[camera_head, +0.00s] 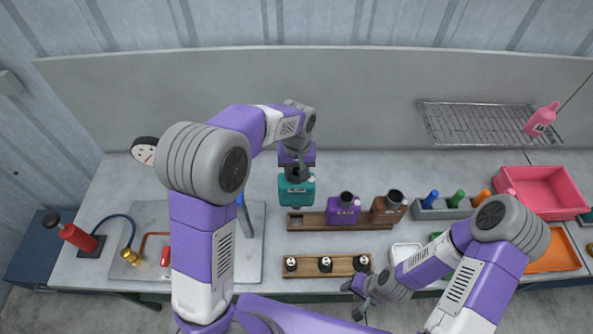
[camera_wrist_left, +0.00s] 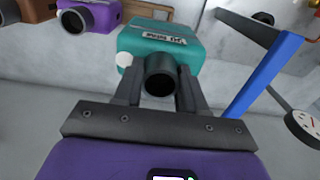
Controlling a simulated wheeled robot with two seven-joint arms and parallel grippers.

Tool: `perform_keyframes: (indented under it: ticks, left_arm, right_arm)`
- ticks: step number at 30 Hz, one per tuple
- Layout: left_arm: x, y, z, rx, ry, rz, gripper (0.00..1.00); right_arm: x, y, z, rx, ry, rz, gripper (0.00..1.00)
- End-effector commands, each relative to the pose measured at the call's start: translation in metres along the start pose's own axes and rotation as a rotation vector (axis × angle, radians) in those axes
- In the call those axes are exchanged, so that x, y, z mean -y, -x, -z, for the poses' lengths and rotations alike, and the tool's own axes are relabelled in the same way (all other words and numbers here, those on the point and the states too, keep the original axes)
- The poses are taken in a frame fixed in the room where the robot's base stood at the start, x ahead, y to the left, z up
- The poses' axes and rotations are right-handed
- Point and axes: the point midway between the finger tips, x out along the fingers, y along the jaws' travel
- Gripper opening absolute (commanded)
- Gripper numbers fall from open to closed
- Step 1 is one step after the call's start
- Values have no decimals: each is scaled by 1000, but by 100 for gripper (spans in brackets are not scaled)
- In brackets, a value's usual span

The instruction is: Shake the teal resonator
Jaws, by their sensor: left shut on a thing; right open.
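The teal resonator (camera_head: 297,192) is a boxy body with a pale label and a dark round neck. My left gripper (camera_head: 297,174) is shut on its neck from above and holds it near the left end of the brown wooden rack. In the left wrist view the teal resonator (camera_wrist_left: 190,45) sits past my left gripper (camera_wrist_left: 160,90), whose fingers lie on both sides of the dark neck. I cannot tell how far it is above the rack. My right gripper (camera_head: 355,299) is open and empty near the front of the table, beside the low wooden block.
A purple resonator (camera_head: 343,211) and a brown one (camera_head: 388,208) stand on the rack (camera_head: 308,222). A wooden block (camera_head: 340,270) with small black-and-white parts lies in front. A pink bin (camera_head: 540,185) and orange tray (camera_head: 560,258) are right. A metal plate (camera_head: 255,250) lies left.

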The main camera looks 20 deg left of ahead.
Motion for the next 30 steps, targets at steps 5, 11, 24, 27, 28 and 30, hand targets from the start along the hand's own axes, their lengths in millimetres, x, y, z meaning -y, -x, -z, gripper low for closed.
perform_keyframes:
  ticks: [5, 11, 24, 27, 28, 30]
  left_arm:
    - [0, -40, 1, -2, 1, -1, 0]
    - [0, -41, 1, -3, 0, -2, 0]
    - [0, 28, 1, -4, 0, -3, 0]
    - [0, 23, 0, -2, 0, -2, 0]
    - [0, 19, 0, -1, 0, -1, 0]
    - [0, 9, 0, -1, 0, -1, 0]
  right_arm:
    - [-11, -29, 1, 0, 0, 0, 43]
    - [-10, -28, 1, 0, 0, 0, 43]
    - [7, 19, -1, 0, 0, 0, 43]
    - [6, 14, -1, 0, 0, 0, 43]
    - [4, 12, 0, 0, 0, 0, 43]
    - [2, 5, 0, 0, 0, 0, 43]
